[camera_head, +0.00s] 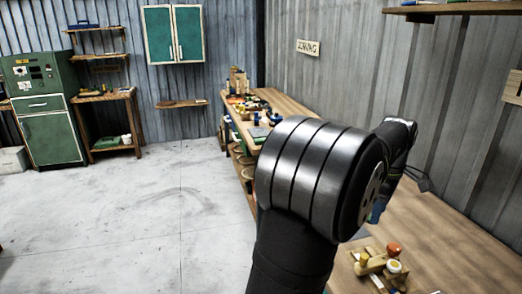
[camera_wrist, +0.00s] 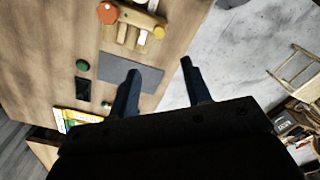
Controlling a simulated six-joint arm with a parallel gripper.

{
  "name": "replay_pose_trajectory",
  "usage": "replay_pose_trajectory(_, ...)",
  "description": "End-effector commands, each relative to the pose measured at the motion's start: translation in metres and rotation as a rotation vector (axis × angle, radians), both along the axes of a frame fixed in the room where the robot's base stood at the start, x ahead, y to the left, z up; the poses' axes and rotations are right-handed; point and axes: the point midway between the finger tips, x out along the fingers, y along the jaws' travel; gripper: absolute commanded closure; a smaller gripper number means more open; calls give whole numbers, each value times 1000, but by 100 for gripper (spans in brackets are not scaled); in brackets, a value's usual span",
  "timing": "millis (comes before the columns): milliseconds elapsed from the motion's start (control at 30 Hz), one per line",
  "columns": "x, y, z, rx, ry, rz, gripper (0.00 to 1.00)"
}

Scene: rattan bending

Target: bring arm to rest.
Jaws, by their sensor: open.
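My gripper (camera_wrist: 160,88) shows in the wrist view with its two dark fingers spread apart and nothing between them. It is over the edge of a wooden workbench (camera_wrist: 60,30), with the grey floor beyond on the right. In the head view my arm's large dark joint fills the middle and hides part of the workbench (camera_head: 445,245). My gripper's fingers cannot be made out in the head view.
A wooden jig with knobs (camera_head: 378,268) stands on the near bench; it also shows in the wrist view (camera_wrist: 135,22). A grey plate (camera_wrist: 128,72) lies near the fingers. A far bench part (camera_head: 285,105) holds tools. The floor (camera_head: 130,220) at left is clear.

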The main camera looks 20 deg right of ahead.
Motion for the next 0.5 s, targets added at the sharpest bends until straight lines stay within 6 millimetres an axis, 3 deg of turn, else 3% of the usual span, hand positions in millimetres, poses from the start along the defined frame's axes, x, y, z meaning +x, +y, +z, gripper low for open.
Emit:
replay_pose_trajectory(267, 0, 0, -21, 2, 1, 0, 56)
replay_pose_trajectory(500, 0, 1, -68, 3, 1, 0, 56)
